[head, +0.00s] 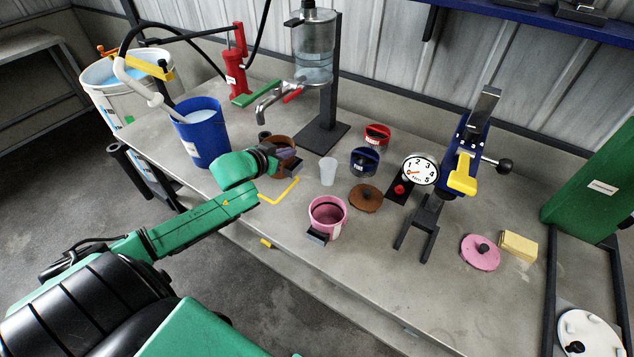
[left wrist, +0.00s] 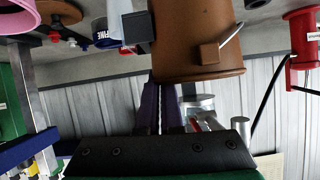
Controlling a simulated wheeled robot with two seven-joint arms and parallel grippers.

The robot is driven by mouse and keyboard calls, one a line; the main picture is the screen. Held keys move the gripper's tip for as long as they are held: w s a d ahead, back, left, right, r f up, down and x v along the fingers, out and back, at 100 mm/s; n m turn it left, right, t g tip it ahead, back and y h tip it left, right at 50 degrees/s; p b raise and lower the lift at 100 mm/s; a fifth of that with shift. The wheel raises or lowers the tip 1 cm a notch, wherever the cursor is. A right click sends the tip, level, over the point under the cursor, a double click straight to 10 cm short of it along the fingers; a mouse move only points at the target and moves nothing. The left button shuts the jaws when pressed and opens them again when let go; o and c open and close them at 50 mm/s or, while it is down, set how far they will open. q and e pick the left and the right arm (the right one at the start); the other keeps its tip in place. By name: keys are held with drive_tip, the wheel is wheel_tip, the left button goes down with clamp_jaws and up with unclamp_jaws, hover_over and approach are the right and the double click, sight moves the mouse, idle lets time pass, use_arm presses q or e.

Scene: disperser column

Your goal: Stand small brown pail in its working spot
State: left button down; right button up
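The small brown pail (head: 283,143) is at the middle left of the table in the head view, behind a yellow corner mark (head: 283,198). My left arm partly hides it, so I cannot tell if its base touches the table. In the left wrist view, which is upside down, the pail (left wrist: 195,35) fills the top middle, with a square lug and a thin pale handle. My left gripper (head: 287,153) has its purple fingers close together at the pail's rim, apparently pinching its wall; in the left wrist view (left wrist: 159,95) the fingertips are hidden behind the rim. My right gripper is not in view.
A pink pail (head: 328,216), a white cup (head: 328,172) and a brown lid (head: 366,198) stand to the right. A blue bucket (head: 201,138) is at the left. A clear dispenser with a tap (head: 313,62) stands behind. A dial press (head: 455,165) is farther right.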

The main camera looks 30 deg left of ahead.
sight(287, 164)
use_arm(q)
drive_tip(key=f, duration=0.3)
drive_tip(key=shift+s+f, duration=0.35)
drive_tip(key=shift+f, duration=0.05)
drive_tip(key=f, duration=0.2)
drive_tip(key=w+f, duration=0.1)
drive_tip(key=f, duration=0.2)
drive_tip(key=shift+w+f, duration=0.1)
drive_tip(key=shift+d+f, duration=0.1)
drive_tip(key=shift+s, duration=0.25)
drive_tip(key=c, duration=1.1)
unclamp_jaws()
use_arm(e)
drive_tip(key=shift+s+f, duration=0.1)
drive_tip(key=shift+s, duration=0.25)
